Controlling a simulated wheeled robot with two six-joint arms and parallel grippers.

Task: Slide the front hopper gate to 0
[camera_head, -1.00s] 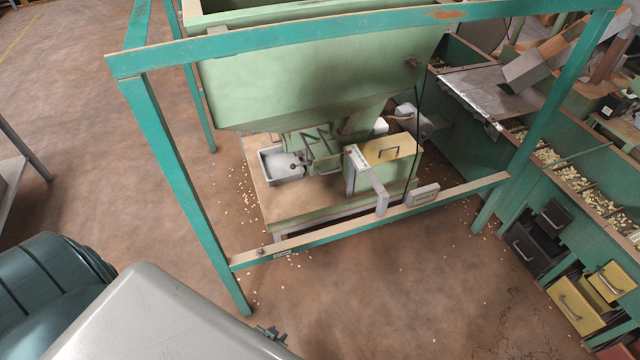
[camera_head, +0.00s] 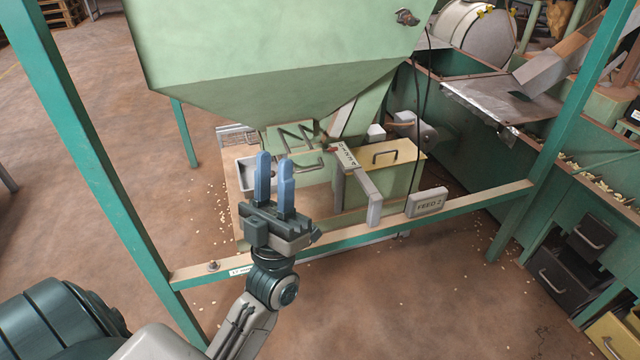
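The green front hopper (camera_head: 270,60) hangs inside the teal frame. At its outlet is a grey zig-zag metal bracket with a handle (camera_head: 305,160). Just right of it is a pale marked scale plate (camera_head: 347,158) with a small red mark at its upper left; its digits are too small to read. My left gripper (camera_head: 274,182) points up in front of the frame's crossbar, below and left of the outlet. Its two blue fingers are apart with nothing between them. It touches neither bracket nor scale. My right gripper is not seen.
A yellow-topped box (camera_head: 395,158) with a handle stands right of the scale. A grey tray (camera_head: 241,172) sits behind my gripper. Drawers (camera_head: 545,272) stand at right.

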